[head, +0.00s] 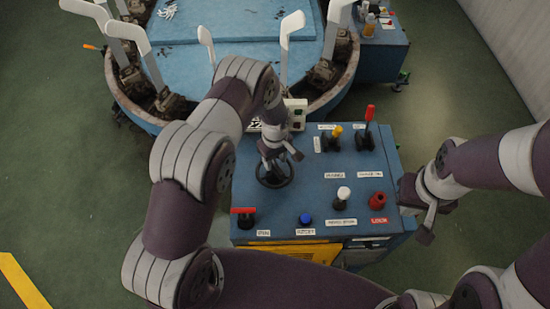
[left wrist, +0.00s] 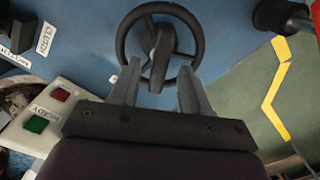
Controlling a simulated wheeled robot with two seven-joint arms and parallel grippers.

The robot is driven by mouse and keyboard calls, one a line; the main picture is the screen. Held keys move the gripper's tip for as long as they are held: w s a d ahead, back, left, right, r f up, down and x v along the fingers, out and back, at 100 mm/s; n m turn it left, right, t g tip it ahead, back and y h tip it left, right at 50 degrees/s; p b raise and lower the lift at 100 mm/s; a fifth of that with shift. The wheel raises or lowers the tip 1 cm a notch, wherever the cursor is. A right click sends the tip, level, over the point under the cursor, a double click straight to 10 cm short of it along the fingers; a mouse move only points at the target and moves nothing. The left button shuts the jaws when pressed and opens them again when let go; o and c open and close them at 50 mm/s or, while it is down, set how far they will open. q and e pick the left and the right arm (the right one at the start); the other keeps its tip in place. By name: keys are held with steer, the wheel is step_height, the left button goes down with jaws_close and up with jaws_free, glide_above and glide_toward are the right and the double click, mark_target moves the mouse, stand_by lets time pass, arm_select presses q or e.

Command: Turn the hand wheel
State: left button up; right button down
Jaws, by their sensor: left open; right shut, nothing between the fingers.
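The black hand wheel (head: 275,186) lies on the blue top of the control panel, toward its left side. My left gripper (head: 282,158) is over the wheel, partly hiding it, with its fingers apart. In the left wrist view the wheel (left wrist: 120,36) shows as a ring with a dark grey bar across its middle. The fingertips of my left gripper (left wrist: 158,85) reach the near part of the rim, one on each side of the bar; I cannot tell whether they touch it. My right gripper (head: 419,214) is shut and empty beside the panel's right edge.
The panel (head: 300,185) carries a red-handled lever (head: 370,113), a yellow-topped lever (head: 337,131), a white knob (head: 343,193), a red knob (head: 377,199), a blue button (head: 306,219) and a red-topped switch (head: 243,211). Behind it stands a round machine with upright white sock forms (head: 289,35).

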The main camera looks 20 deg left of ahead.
mark_target(275, 165)
arm_select(q)
steer(key=shift+f, duration=0.8)
jaws_close()
steer(key=shift+f+b, duration=0.2)
steer(key=shift+b, duration=0.4)
steer(key=shift+r, duration=0.3)
jaws_free()
steer(key=shift+r, duration=0.1)
step_height(275, 165, up, 12)
steer(key=b, duration=0.3)
steer(key=shift+r, duration=0.2)
